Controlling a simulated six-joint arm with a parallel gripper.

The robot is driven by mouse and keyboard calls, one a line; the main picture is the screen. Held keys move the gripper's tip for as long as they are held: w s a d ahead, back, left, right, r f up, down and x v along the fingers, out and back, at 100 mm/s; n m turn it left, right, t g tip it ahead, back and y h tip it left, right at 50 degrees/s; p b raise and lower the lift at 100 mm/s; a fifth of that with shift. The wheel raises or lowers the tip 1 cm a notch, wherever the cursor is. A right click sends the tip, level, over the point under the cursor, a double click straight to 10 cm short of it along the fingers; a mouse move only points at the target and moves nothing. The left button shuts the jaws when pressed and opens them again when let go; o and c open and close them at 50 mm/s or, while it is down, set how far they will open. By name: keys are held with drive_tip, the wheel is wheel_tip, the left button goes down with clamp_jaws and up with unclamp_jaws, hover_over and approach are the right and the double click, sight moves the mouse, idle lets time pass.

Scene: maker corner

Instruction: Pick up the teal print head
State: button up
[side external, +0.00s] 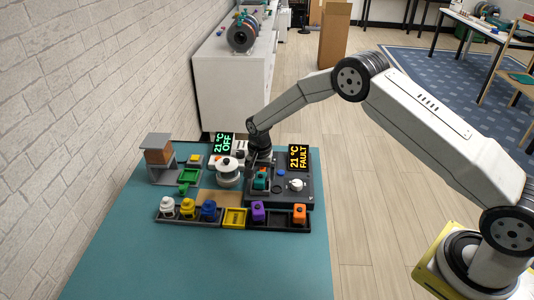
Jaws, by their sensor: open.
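The teal print head (260,182) stands on the dark machine with the FAULT display (298,158). A bit of orange shows at its top. My gripper (259,162) points down close above the teal print head. It is open, and no object shows in it. The fingertips are small here, and I cannot tell whether they touch or surround the head.
A dark rack (180,219) in front holds white, yellow, blue, purple and orange heads. A white spool-like part (228,173) stands left of the machine, near the OFF display (223,143). A grey stand (158,160) is farther left. The teal table's front (220,265) is clear.

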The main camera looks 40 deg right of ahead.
drive_tip(key=shift+f, duration=1)
clamp_jaws()
